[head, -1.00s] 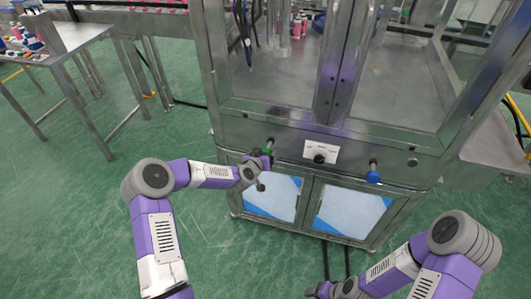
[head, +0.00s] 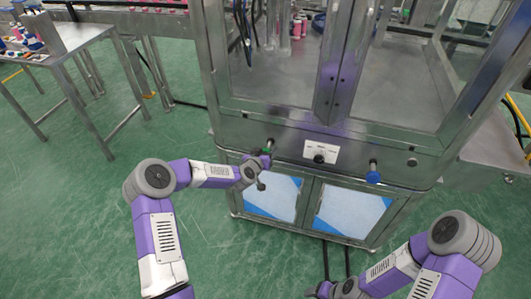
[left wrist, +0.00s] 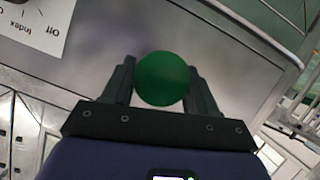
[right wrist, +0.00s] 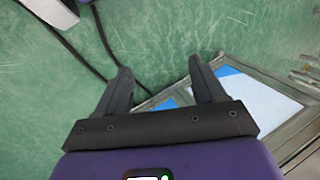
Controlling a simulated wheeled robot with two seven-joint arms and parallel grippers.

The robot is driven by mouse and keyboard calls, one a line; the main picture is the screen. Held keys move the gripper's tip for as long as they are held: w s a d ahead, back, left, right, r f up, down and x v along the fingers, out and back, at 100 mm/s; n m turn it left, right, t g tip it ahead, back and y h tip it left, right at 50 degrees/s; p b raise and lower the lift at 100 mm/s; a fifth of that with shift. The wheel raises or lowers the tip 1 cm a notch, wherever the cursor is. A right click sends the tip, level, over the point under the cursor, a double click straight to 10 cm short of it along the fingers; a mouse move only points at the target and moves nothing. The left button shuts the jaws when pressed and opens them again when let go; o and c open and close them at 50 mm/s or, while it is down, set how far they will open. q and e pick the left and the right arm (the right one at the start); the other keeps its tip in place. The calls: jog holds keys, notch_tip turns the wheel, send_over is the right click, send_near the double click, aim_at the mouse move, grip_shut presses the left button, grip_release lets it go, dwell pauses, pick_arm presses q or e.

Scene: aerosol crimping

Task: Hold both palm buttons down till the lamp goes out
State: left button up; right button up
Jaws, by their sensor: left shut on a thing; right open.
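The green palm button (head: 267,151) sticks out on the left of the machine's front panel. My left gripper (head: 264,160) is at it, and in the left wrist view the round green button (left wrist: 162,79) sits between the two fingers (left wrist: 160,88), which are shut on it. The blue palm button (head: 373,177) sticks out on the right of the panel with nothing at it. My right gripper (right wrist: 160,85) is open and empty, low in front of the cabinet doors. I cannot make out a lit lamp in any view.
A white label plate with a black selector knob (head: 319,158) sits between the buttons; its plate also shows in the left wrist view (left wrist: 35,22). Blue-and-white cabinet doors (head: 345,212) are below. A metal table (head: 60,55) stands at the far left. Green floor is clear around.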

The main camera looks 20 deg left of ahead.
jog(key=c, duration=0.9)
jog(key=w+t, duration=0.1)
jog(key=w, duration=0.1)
jog(key=w+d+t, duration=0.1)
jog(key=w, duration=0.1)
jog(key=w+r, duration=0.1)
jog(key=w, duration=0.1)
jog(key=shift+w+d+t+h, duration=0.2)
jog(key=shift+d+t+h, duration=0.1)
jog(key=shift+t, duration=0.1)
grip_shut()
jog(key=n+t+h, duration=0.3)
jog(key=t+h, duration=0.1)
jog(key=t, duration=0.9)
send_near(373, 180)
jog(key=shift+w+f, duration=0.15)
jog(key=shift+w, duration=0.85)
jog(key=shift+w+f, duration=0.2)
jog(key=shift+w, duration=0.8)
